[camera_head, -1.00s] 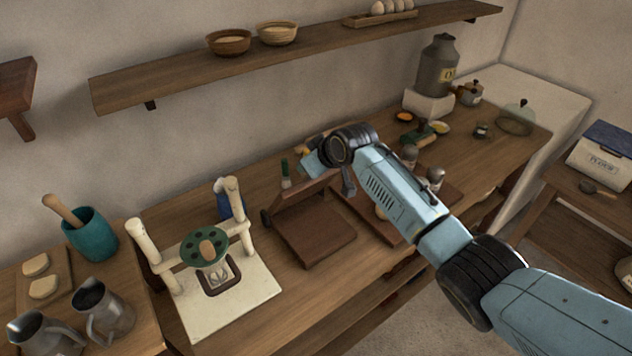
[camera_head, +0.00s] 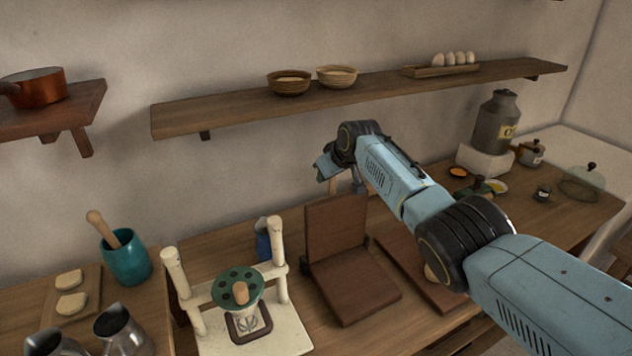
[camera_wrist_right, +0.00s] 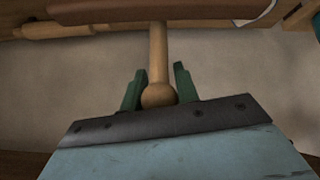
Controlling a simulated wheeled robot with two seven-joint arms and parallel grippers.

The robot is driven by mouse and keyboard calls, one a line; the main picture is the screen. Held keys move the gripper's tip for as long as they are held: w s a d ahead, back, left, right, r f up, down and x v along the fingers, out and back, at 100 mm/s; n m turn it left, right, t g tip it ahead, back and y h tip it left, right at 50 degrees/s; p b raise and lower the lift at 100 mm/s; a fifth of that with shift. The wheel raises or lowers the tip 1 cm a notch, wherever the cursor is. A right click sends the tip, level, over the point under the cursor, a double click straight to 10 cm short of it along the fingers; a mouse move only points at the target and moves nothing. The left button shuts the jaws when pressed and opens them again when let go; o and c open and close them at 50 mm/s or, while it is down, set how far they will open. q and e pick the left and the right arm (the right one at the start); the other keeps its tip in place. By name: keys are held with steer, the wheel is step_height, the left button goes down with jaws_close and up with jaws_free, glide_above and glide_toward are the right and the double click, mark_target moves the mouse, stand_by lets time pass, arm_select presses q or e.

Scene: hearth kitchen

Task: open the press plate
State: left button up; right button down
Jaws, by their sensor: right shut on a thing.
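The press is two dark brown wooden boards on the counter. Its lower board (camera_head: 357,287) lies flat, and its press plate (camera_head: 335,228) stands up steeply at the lower board's back edge. My right gripper (camera_head: 335,178) is above the plate's top edge in the head view, partly hidden by its own wrist. In the right wrist view my gripper's green fingers (camera_wrist_right: 158,88) are shut around the round end of a light wooden handle (camera_wrist_right: 158,55), which runs to a brown board edge. My left gripper is not in view.
A cream stand with a green perforated disc (camera_head: 240,284) is left of the press. Another brown board (camera_head: 415,270) lies to its right. A wall shelf (camera_head: 370,95) with bowls and eggs is behind my arm. A grey can (camera_head: 497,122) stands at the back right.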

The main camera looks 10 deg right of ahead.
steer(key=shift+f, duration=0.65)
steer(key=shift+a, duration=0.1)
steer(key=c, duration=1.4)
jaws_free()
steer(key=shift+c, duration=0.2)
steer(key=o, duration=0.3)
steer(key=shift+w, duration=0.25)
steer(key=shift+o, duration=0.2)
steer(key=shift+r, duration=0.15)
steer(key=shift+r, duration=0.1)
steer(key=shift+r, duration=0.1)
